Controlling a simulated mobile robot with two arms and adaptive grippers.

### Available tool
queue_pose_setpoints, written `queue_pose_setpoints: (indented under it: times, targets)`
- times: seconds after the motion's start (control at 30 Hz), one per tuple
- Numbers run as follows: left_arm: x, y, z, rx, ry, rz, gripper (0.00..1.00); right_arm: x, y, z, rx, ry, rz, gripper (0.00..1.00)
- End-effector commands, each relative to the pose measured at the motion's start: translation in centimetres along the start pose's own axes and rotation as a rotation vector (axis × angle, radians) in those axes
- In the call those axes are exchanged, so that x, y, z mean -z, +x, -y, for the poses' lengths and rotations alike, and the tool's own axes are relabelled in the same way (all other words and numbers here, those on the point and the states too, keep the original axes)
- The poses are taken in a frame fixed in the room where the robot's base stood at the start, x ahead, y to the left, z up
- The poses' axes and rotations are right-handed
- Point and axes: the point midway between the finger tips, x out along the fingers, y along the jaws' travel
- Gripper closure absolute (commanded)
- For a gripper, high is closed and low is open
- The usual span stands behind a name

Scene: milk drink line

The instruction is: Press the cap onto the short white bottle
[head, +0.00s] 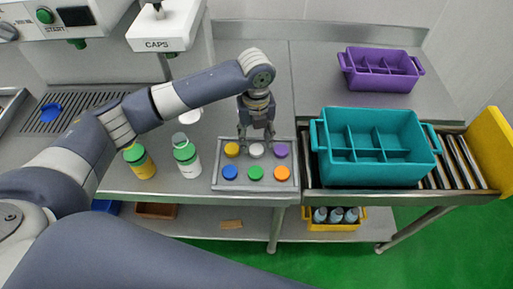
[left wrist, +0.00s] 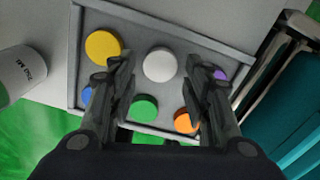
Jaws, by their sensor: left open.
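A grey tray (head: 222,187) holds round caps in two rows: yellow (head: 232,149), white (head: 256,150) and purple (head: 281,150) behind, blue (head: 230,172), green (head: 255,173) and orange (head: 282,173) in front. My left gripper (head: 257,140) is open above the tray at the white cap. In the left wrist view the white cap (left wrist: 159,64) lies between the spread fingers, with nothing gripped. A white bottle (head: 189,167) with green at its top stands left of the tray; part of a white bottle (left wrist: 20,75) shows in the left wrist view. My right gripper is not in view.
A yellow bottle (head: 142,167) with a green top stands farther left. A teal crate (head: 375,172) sits right of the tray on rollers, and a purple crate (head: 380,55) stands behind. A caps dispenser (head: 160,35) is at the back left. A white round object (head: 190,115) is partly hidden by my arm.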

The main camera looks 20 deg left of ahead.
Motion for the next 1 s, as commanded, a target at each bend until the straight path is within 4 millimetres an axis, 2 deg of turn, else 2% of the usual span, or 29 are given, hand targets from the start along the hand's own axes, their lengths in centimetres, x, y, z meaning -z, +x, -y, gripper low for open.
queue_pose_setpoints:
  times: [0.07, 0.23, 0.6, 0.7, 1.0]
  targets:
    - [0.0, 1.1, 0.0, -0.004, -0.001, -0.004, 0.55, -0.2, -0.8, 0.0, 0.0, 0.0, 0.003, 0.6]
    - [0.0, 3.0, 0.0, -0.001, -0.001, -0.001, 0.55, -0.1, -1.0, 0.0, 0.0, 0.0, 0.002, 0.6]
    - [-0.1, 3.3, 0.0, 0.0, 0.001, 0.001, 0.55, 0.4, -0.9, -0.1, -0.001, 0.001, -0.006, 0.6]
    - [-0.1, 3.3, 0.0, 0.0, 0.0, 0.001, 0.73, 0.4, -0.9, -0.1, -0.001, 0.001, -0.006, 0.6]
    - [-0.1, 3.2, 0.0, 0.0, 0.0, 0.001, 0.75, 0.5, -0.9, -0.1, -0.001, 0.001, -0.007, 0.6]
